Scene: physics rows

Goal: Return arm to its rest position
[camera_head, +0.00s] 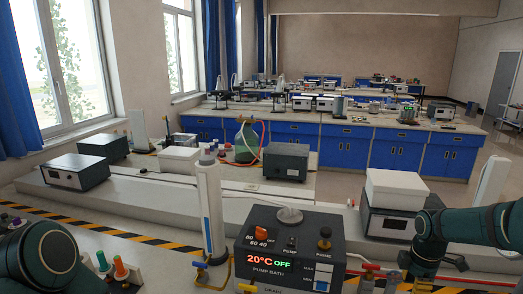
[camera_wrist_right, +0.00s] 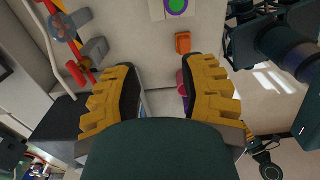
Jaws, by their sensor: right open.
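My right arm (camera_head: 455,228) comes in from the right in the head view, its wrist bent downward over the front bench. My right gripper (camera_wrist_right: 163,68) fills the wrist view with two yellow-and-black fingers spread apart and nothing held between them. A pale surface with small coloured items shows beyond the fingers. In the head view the right fingertips are low at the bottom edge and hard to make out. A dark green link of my left arm (camera_head: 40,255) shows at the lower left; its gripper is out of the picture.
A pump bath (camera_head: 288,250) reading 20°C OFF stands on the front bench, left of my right arm. A white cylinder (camera_head: 209,205) stands beside it. A white-topped box (camera_head: 394,190) sits behind the right wrist. Coloured-capped tubes (camera_head: 121,267) stand near my left arm.

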